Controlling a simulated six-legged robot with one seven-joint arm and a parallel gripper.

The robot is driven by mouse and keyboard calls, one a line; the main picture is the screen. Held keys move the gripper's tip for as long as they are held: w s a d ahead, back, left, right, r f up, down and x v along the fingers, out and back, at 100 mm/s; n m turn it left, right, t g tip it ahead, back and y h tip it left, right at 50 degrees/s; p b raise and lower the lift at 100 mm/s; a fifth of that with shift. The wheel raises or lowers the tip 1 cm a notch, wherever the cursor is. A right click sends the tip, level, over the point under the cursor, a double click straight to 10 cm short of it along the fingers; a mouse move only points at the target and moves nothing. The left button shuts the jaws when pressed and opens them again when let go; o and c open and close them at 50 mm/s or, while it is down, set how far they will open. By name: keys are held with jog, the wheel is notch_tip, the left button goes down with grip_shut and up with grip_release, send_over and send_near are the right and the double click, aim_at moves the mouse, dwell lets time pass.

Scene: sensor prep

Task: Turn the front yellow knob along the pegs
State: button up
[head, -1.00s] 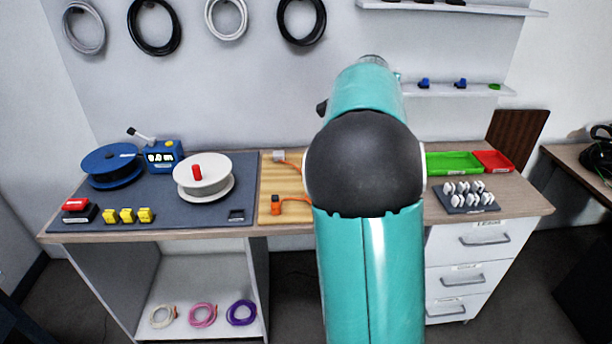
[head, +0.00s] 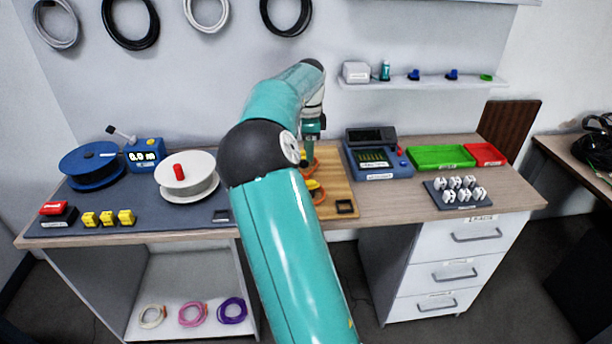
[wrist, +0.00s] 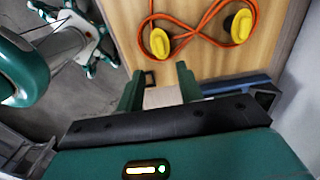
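The front yellow knob (head: 314,190) is on the wooden board (head: 340,187), near the board's front edge. In the wrist view the front knob (wrist: 159,42) is the left one, and its raised grip runs roughly up and down the picture. The back yellow knob (wrist: 241,26) stands apart to its right, its grip slightly tilted. An orange cable (wrist: 205,22) loops around both in a crossing path. My gripper (wrist: 160,88) is open and empty, with its fingers apart and clear of the front knob. In the head view my gripper (head: 313,132) hangs over the board. I cannot make out the pegs clearly.
A small black-framed square (head: 346,207) sits at the board's front right corner. A blue-grey device (head: 378,168) stands right of the board. A white spool (head: 200,186) stands left. Green (head: 425,164) and red (head: 484,161) trays are farther right.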

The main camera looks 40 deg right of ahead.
notch_tip(320, 180, down, 10)
jog(key=shift+f, duration=0.25)
jog(key=shift+s, duration=0.1)
grip_shut()
